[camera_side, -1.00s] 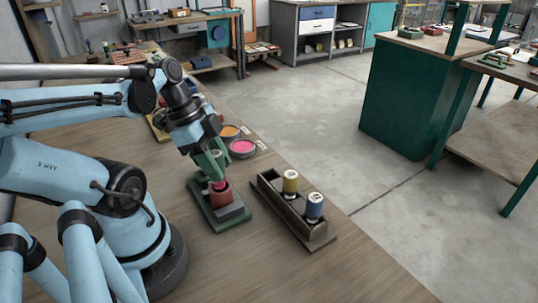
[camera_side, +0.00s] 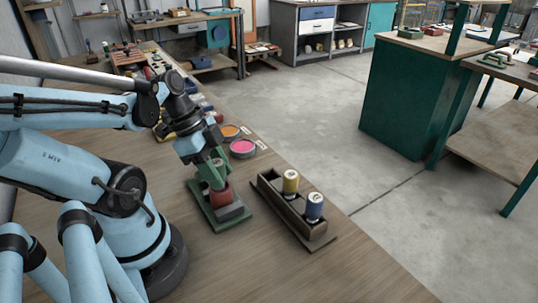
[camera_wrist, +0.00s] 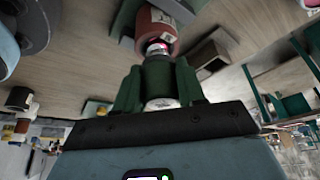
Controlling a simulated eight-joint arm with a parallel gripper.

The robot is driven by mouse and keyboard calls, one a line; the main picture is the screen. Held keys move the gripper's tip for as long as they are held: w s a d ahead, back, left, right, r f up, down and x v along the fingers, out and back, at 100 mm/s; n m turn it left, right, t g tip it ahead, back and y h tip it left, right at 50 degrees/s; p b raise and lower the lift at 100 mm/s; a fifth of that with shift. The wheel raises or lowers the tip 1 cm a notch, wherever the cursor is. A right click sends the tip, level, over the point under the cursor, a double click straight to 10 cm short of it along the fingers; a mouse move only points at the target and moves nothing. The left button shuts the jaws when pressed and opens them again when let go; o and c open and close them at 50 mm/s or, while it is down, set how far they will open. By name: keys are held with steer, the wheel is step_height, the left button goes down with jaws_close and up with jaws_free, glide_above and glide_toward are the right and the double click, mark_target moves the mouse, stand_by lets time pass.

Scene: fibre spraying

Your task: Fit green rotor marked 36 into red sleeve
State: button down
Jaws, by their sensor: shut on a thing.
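My gripper (camera_side: 216,177) is shut on a green rotor (camera_wrist: 158,76), which sits between the two green fingers in the wrist view. The rotor has a white label end and a pink tip facing the red sleeve (camera_wrist: 156,28). In the side view the red sleeve (camera_side: 221,197) stands in a green base with a grey block, and my gripper is right above it. The pink tip is at the sleeve's mouth. I cannot tell how far it is inside. The number 36 cannot be read.
A wooden rack (camera_side: 281,208) to the right holds a yellow rotor (camera_side: 291,182) and a blue rotor (camera_side: 314,206). A pink-filled dish (camera_side: 243,148) and an orange-filled dish (camera_side: 229,131) lie behind. The tabletop in front of the base is clear.

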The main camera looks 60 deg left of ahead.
steer(key=shift+f, duration=0.6)
steer(key=c, duration=0.6)
jaws_free()
steer(key=shift+r, duration=0.1)
steer(key=shift+v, duration=6)
steer(key=w+d+f+n+t+y, duration=0.1)
steer(key=w+d+n, duration=0.2)
steer(key=w, duration=0.1)
steer(key=w+d+f+n+t+y, duration=0.1)
steer(key=w+d+f+n, duration=0.1)
steer(key=w+d+n, duration=0.1)
steer(key=w+d+f+n+t+y, duration=0.1)
steer(key=w+d+n+t, duration=0.1)
steer(key=w, duration=0.4)
steer(key=shift+d+f+n, duration=0.3)
steer(key=shift+d+n, duration=0.2)
steer(key=shift+d, duration=0.15)
